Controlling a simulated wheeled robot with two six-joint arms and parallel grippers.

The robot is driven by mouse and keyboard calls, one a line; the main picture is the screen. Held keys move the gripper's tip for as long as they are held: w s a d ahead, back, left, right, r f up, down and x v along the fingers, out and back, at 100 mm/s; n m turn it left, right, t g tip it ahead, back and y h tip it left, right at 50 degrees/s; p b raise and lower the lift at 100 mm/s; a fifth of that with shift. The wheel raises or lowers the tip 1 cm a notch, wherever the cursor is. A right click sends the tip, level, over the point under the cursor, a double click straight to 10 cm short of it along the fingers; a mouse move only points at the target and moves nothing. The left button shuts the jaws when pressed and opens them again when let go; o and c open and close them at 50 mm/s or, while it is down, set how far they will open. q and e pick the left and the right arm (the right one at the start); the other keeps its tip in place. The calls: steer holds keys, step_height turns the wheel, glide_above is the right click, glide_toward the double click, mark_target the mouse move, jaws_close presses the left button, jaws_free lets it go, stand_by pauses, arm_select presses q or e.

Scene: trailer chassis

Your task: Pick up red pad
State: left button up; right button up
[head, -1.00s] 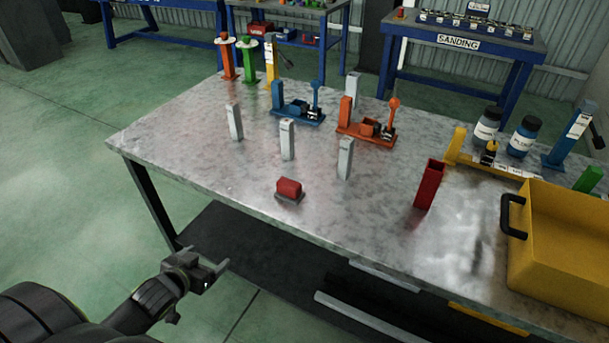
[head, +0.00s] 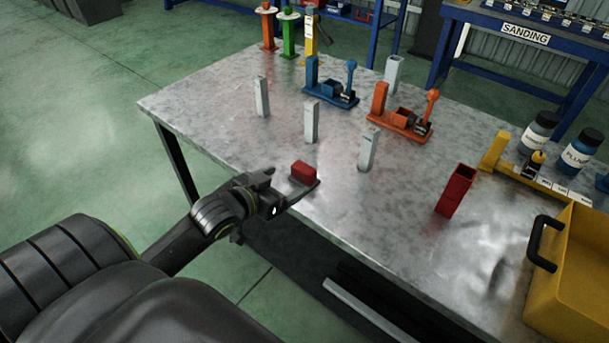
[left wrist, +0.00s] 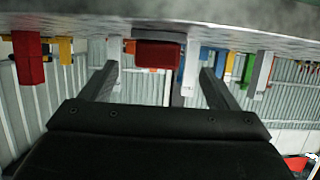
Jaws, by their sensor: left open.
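The red pad (head: 303,171) is a small red block on a thin grey base, lying near the front edge of the metal table (head: 235,138). My left gripper (head: 293,189) is open at the table's front edge, just in front of the pad. In the head view a finger overlaps the pad's base, and I cannot tell whether they touch. In the left wrist view, which is upside down, the red pad (left wrist: 158,55) shows between and beyond the two spread fingers (left wrist: 160,85). My right gripper is not in view.
Grey posts (head: 311,121) stand behind the pad. A blue fixture (head: 330,95) and an orange fixture (head: 402,118) stand farther back. A red open-topped box (head: 455,190) and a yellow bin (head: 570,285) are to the right. The table left of the pad is clear.

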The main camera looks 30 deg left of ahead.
mark_target(298, 175)
arm_select(q)
steer(key=x, duration=0.4)
steer(key=shift+w+f, duration=0.1)
steer(key=shift+w, duration=0.05)
steer(key=shift+p+x, duration=0.3)
steer(key=shift+x, duration=2.4)
steer(key=shift+d, duration=0.1)
steer(key=c, duration=1)
